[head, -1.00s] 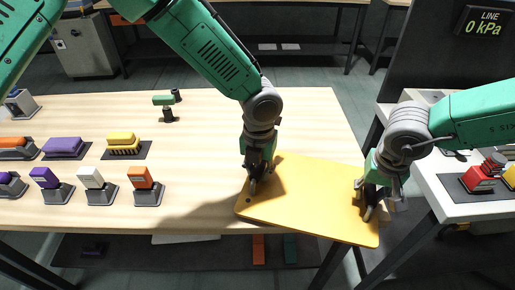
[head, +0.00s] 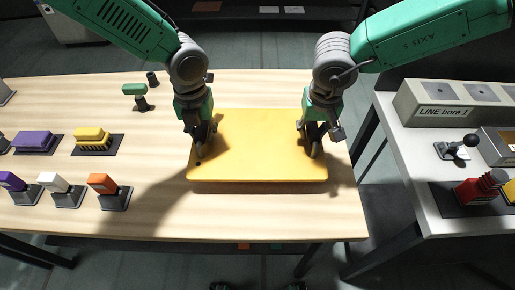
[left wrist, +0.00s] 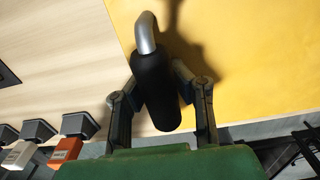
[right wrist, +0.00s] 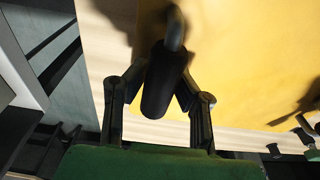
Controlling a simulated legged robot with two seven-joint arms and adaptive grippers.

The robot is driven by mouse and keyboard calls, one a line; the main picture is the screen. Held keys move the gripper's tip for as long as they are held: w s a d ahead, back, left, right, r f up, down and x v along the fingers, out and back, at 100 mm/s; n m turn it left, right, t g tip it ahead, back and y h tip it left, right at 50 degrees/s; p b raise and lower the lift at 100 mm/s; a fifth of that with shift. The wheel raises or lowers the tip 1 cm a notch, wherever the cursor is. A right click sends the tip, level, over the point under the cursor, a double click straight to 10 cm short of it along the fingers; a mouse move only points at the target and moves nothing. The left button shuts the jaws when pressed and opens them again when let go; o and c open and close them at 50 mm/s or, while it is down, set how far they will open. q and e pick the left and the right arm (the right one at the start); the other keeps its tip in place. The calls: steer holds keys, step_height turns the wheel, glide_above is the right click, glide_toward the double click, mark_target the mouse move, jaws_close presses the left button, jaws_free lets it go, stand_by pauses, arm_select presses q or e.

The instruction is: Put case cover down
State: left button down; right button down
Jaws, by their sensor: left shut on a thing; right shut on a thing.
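The case cover (head: 255,150) is a flat yellow panel over the right part of the wooden table, roughly level in the head view. I cannot tell whether it touches the table. My left gripper (head: 200,148) is shut on a black handle (left wrist: 155,90) at the cover's left side. My right gripper (head: 314,146) is shut on a matching black handle (right wrist: 163,80) at its right side. The cover's yellow face also shows in the left wrist view (left wrist: 265,70) and the right wrist view (right wrist: 255,70).
The wooden table (head: 200,222) holds purple, yellow, white and orange blocks on dark stands at the left. A small green-topped tool (head: 134,90) stands at the back. A grey bench (head: 405,160) with a red part (head: 478,190) is at the right, across a gap.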

arm_select(q)
steer(key=shift+a+f, duration=0.1)
steer(key=shift+a, duration=0.2)
arm_select(e)
steer(key=shift+a, duration=0.3)
steer(key=shift+f, duration=0.1)
